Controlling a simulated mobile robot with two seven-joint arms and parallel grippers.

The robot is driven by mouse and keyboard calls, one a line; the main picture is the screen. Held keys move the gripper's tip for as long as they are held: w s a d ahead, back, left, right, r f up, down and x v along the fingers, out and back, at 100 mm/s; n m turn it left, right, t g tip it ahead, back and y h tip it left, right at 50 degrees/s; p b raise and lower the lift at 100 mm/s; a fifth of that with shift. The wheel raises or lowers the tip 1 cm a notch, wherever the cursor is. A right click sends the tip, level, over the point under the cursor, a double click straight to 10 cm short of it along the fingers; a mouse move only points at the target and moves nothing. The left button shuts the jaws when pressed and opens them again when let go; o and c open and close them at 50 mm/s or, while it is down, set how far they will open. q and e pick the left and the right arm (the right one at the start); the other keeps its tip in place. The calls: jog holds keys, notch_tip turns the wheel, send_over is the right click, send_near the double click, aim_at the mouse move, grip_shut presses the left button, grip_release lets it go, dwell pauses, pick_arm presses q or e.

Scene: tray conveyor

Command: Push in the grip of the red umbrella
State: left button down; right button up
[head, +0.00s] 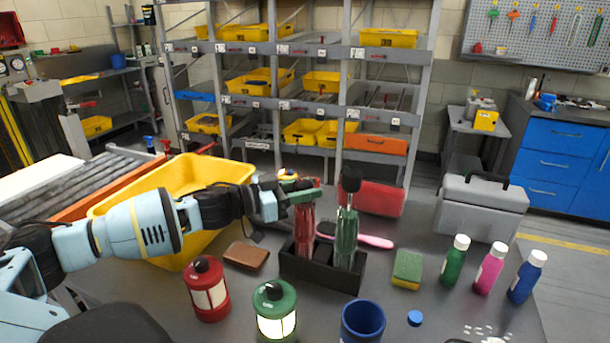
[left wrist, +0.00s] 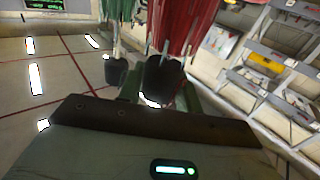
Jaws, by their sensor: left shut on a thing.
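The red umbrella (head: 303,228) stands upright, folded, in the left part of a black stand (head: 322,273) on the grey table. My left gripper (head: 285,198) reaches in from the left at the umbrella's top and is shut on its black grip, mostly hidden in the head view. In the left wrist view the dark grip (left wrist: 163,75) sits between the fingers, with the red canopy (left wrist: 180,25) beyond it. A green umbrella (head: 345,235) with a black grip (head: 350,180) stands close beside it on the right. My right gripper is not in view.
A yellow crate (head: 236,171) and brown wallet (head: 246,256) are left of the stand. A red lantern (head: 196,288), green lantern (head: 267,297) and blue cup (head: 362,318) stand in front. A sponge (head: 407,268), several bottles and a grey toolbox (head: 480,210) are at right.

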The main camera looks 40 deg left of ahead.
pick_arm(q)
jog(key=shift+s+f, duration=0.1)
jog(key=shift+f, duration=0.75)
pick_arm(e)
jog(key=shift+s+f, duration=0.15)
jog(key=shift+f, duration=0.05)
pick_arm(q)
jog(key=c, duration=1)
grip_release()
jog(key=shift+o, duration=0.2)
jog(key=shift+r, duration=0.1)
jog(key=p+v, duration=0.1)
jog(key=v, duration=0.6)
jog(key=shift+s+a, duration=0.2)
jog(key=shift+s, duration=0.05)
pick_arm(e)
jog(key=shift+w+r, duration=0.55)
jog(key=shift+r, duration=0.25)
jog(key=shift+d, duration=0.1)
